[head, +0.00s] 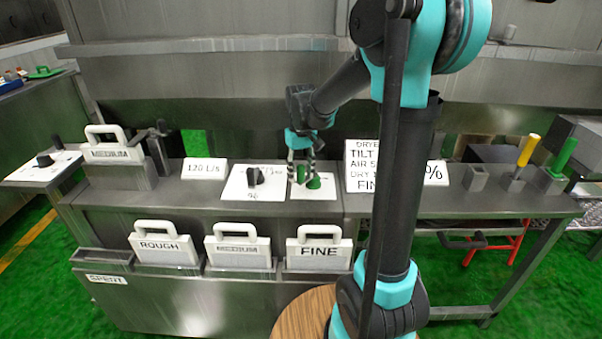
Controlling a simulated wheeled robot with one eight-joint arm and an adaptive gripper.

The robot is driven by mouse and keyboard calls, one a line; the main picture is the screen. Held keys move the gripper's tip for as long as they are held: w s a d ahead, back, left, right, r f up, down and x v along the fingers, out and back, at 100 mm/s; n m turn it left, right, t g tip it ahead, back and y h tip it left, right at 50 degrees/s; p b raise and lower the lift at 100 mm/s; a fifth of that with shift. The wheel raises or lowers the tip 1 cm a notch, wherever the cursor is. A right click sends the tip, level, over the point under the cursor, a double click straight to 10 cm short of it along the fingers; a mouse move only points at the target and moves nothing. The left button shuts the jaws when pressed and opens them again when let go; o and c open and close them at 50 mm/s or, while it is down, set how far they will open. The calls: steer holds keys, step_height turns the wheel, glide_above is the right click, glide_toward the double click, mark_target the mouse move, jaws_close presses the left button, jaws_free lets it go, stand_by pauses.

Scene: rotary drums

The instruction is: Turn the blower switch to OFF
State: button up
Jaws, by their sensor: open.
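My gripper (301,172) points down with its two striped fingers apart. It is over a white panel (327,192) on the bench. A green knob or button (314,183) shows on that panel beside the right fingertip; the fingers partly hide the panel, and I cannot tell whether they touch it. To the left is a white panel (235,189) with a black rotary knob (254,176). The small lettering is too blurred to read, so I cannot tell which control is the blower switch or its setting.
A "120 L/s" sign (204,171) stands left of the panels. A large text sign (361,170) stands close on the right, partly behind my arm. Handled plates marked ROUGH (164,249) and FINE (319,254) hang along the front. Yellow (528,150) and green (564,156) handles stand farther right.

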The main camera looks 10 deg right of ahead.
jaws_close()
stand_by(0.3)
steer(key=shift+s+d, duration=0.1)
steer(key=shift+s, duration=0.05)
stand_by(0.3)
steer(key=n, duration=0.2)
steer(key=s+d+n, duration=0.1)
steer(key=shift+s+d+n, duration=0.1)
steer(key=shift+d+n, duration=0.1)
steer(key=shift+n, duration=0.2)
steer(key=d+n, duration=0.1)
steer(key=n, duration=0.2)
steer(key=shift+s+d+n, duration=0.3)
steer(key=shift+s+d, duration=0.1)
steer(key=d+n, duration=0.1)
steer(key=n, duration=0.1)
steer(key=d+n, duration=0.1)
steer(key=n, duration=0.2)
steer(key=shift+d, duration=0.4)
steer(key=shift+w+d+n, duration=0.2)
steer(key=shift+d+n, duration=0.2)
steer(key=shift+n, duration=0.5)
steer(key=shift+w+d+n, duration=0.15)
steer(key=shift+d+n, duration=0.25)
steer(key=shift+n, duration=0.5)
steer(key=shift+w+d+n, duration=0.2)
steer(key=shift+d+n, duration=0.2)
steer(key=shift+n, duration=0.5)
